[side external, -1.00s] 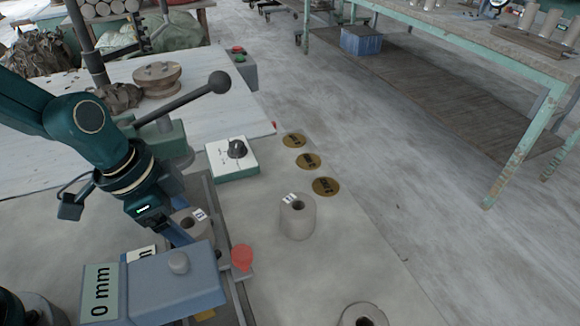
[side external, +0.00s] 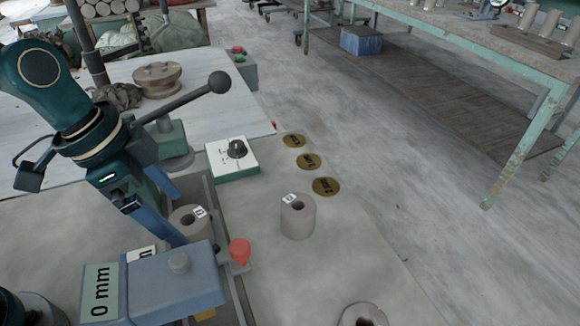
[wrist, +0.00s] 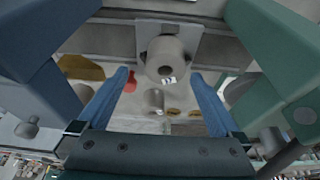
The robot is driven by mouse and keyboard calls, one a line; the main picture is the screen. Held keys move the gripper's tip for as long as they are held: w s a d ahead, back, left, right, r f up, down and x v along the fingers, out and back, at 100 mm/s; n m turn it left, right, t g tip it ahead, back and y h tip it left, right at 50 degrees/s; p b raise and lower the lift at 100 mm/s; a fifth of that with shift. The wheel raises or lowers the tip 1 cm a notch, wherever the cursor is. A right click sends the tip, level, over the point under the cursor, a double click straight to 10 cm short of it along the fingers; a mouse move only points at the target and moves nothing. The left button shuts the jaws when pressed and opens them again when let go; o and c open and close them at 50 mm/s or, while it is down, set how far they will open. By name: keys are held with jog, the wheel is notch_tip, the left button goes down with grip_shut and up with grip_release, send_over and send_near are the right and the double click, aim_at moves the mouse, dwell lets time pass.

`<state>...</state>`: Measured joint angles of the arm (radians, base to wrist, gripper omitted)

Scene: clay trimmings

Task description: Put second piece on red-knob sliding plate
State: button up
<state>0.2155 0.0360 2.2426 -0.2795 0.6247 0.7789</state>
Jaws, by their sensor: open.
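A grey clay cylinder with a central hole and a small white label (side external: 188,222) stands upright on the sliding plate, partly hidden behind the blue-grey block in the side view. The plate's red knob (side external: 240,251) sticks out to the right. My gripper (side external: 174,216) is open, with its blue fingers pointing down above and to the left of this cylinder. In the wrist view the labelled cylinder (wrist: 165,61) shows between and beyond the fingertips, on the plate (wrist: 145,32), apart from both fingers. A second labelled cylinder (side external: 298,218) stands on the table to the right of the plate.
A third cylinder (side external: 363,315) stands at the near edge. Several brass discs (side external: 309,161) lie flat on the table. A white box with a black knob (side external: 233,158) and a lever with a ball handle (side external: 218,83) stand behind. The "0 mm" block (side external: 170,285) is in front.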

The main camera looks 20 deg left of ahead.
jog(key=s+a+r+n+t+y, duration=0.2)
jog(key=s+a+r+n+t, duration=0.1)
jog(key=s+a+r+n, duration=0.3)
jog(key=s+a+n, duration=0.1)
jog(key=a+n, duration=0.1)
jog(key=n, duration=0.1)
jog(key=shift+s+a, duration=0.25)
jog(key=shift+a, duration=0.05)
